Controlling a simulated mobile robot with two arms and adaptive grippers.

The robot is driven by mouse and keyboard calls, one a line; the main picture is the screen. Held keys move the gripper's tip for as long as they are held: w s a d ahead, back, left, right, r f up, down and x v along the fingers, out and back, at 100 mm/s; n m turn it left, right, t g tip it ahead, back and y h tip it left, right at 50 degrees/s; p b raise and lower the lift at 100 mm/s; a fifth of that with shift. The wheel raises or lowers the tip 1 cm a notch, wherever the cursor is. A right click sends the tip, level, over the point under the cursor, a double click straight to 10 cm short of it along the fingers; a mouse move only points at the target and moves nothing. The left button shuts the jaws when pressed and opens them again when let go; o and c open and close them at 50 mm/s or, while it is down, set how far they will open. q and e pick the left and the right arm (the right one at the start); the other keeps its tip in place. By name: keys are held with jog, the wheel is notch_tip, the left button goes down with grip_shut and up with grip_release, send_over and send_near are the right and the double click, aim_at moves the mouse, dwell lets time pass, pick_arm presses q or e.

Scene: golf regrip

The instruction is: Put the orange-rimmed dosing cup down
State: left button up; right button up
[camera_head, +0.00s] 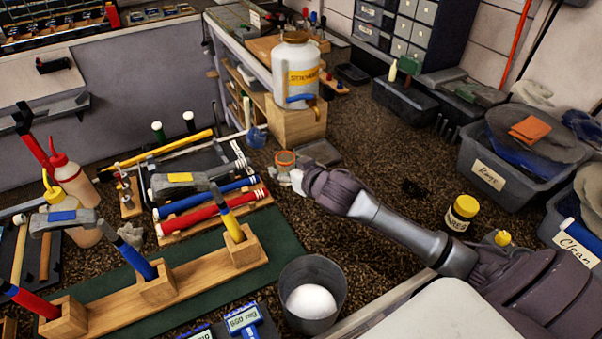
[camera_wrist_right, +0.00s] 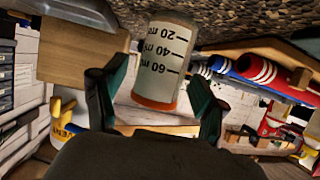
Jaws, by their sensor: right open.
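The orange-rimmed dosing cup (camera_head: 284,161) stands on the speckled brown worktop, near the middle of the head view. In the right wrist view the cup (camera_wrist_right: 165,60) appears upside down, with its ml scale readable and its orange rim toward my gripper; its base meets the speckled surface. My right gripper (camera_head: 297,178) is beside the cup, on its near right side. In the wrist view its two dark fingers are open, one on each side of the cup, with visible gaps. My left gripper is in neither view.
A white solvent jug (camera_head: 296,70) stands on a wooden block (camera_head: 294,122) behind the cup. A grey bucket (camera_head: 312,293) is in front. Clubs on a rack (camera_head: 215,215) lie to the left. A yellow-lidded jar (camera_head: 461,212) stands right. Worktop right of the cup is mostly clear.

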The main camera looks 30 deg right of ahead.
jog(key=b+v, duration=0.1)
jog(key=v, duration=0.9)
jog(key=shift+s, duration=0.2)
jog(key=shift+r, duration=0.1)
